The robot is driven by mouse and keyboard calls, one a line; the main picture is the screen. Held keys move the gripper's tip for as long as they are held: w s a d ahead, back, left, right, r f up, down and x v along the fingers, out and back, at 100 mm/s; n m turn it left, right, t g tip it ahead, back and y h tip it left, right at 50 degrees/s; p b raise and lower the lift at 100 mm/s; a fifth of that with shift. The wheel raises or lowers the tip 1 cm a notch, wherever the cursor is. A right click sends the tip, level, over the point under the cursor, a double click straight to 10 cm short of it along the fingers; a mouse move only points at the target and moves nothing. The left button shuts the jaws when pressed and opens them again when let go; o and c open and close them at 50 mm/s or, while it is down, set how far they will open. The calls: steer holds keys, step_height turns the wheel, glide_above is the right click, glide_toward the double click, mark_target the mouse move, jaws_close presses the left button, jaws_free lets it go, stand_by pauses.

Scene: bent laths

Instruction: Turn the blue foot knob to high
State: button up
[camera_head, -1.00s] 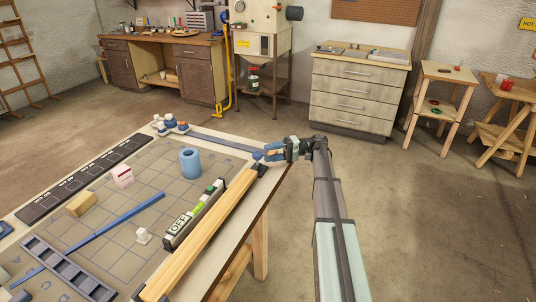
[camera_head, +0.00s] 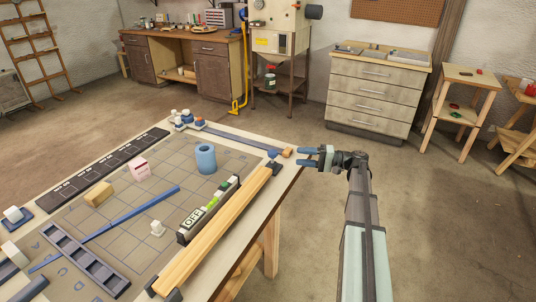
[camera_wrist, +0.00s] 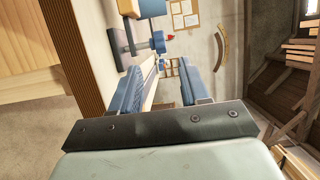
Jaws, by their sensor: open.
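A small blue knob (camera_head: 273,154) sits on a dark foot (camera_head: 274,167) at the far end of a long wooden lath (camera_head: 222,232), near the table's right corner. Its setting is too small to read. My gripper (camera_head: 300,157) is right of the knob, just off the table corner, with its blue fingers pointing left. The fingers are open and empty, apart from the knob. They also show in the wrist view (camera_wrist: 160,68), with blue parts beyond them; I cannot tell which of these is the knob.
A box marked OFF (camera_head: 190,224) lies beside the lath. A blue cylinder (camera_head: 205,158) stands on the mat.

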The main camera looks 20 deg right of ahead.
mark_target(273, 154)
steer(key=x, duration=1.3)
steer(key=shift+w+a, duration=0.25)
steer(key=shift+w, duration=0.05)
steer(key=shift+c, duration=0.2)
steer(key=shift+w, duration=0.1)
steer(key=c, duration=0.8)
